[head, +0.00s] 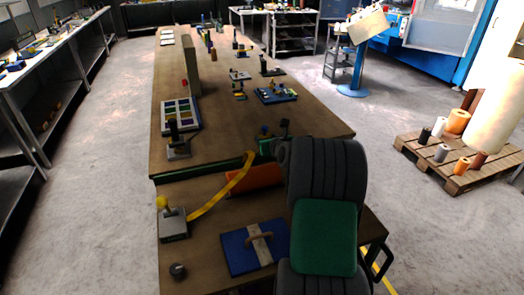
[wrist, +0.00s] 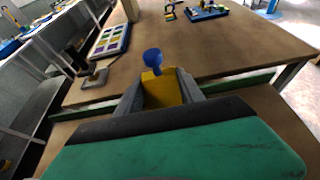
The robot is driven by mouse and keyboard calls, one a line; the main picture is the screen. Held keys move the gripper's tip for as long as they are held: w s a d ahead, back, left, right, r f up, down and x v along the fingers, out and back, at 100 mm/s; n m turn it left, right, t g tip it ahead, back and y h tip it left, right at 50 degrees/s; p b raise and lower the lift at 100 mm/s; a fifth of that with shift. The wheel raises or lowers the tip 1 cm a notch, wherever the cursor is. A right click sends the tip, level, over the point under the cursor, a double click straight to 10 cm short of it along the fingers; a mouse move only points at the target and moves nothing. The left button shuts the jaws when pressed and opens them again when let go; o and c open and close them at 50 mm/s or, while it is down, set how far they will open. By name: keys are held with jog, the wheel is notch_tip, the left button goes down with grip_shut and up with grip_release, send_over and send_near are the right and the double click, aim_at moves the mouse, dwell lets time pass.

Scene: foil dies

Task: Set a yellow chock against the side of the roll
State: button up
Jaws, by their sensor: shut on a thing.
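My gripper (wrist: 160,88) is shut on a yellow chock (wrist: 163,91) with a blue knob (wrist: 153,57) on top. Its grey fingers press the chock from both sides, and it is held above the bench. In the head view, the blue knob (head: 263,131) shows just left of my arm, while the fingers are mostly hidden. An orange piece, seemingly the roll (head: 252,180), lies on the near bench below and nearer than the gripper. My arm hides its right end. The chock appears apart from it. The wrist view does not show the roll.
A yellow strip (head: 222,188) slants toward a grey block with a yellow knob (head: 173,222). A blue plate with a handle (head: 240,250) and a small dark knob (head: 178,271) lie nearer. A colour-sample tray (head: 181,113) and a clamp (head: 178,148) stand beyond. Bare wood lies between.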

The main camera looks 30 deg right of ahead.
jog(key=w+d+f+p, duration=0.1)
jog(key=w+f, duration=0.3)
jog(key=f, duration=0.4)
jog(key=shift+f+p, duration=0.3)
jog(key=shift+p, duration=0.4)
jog(key=shift+w, duration=0.1)
jog(key=shift+f+b, duration=0.6)
jog(key=shift+f, duration=0.1)
jog(key=o, duration=1.4)
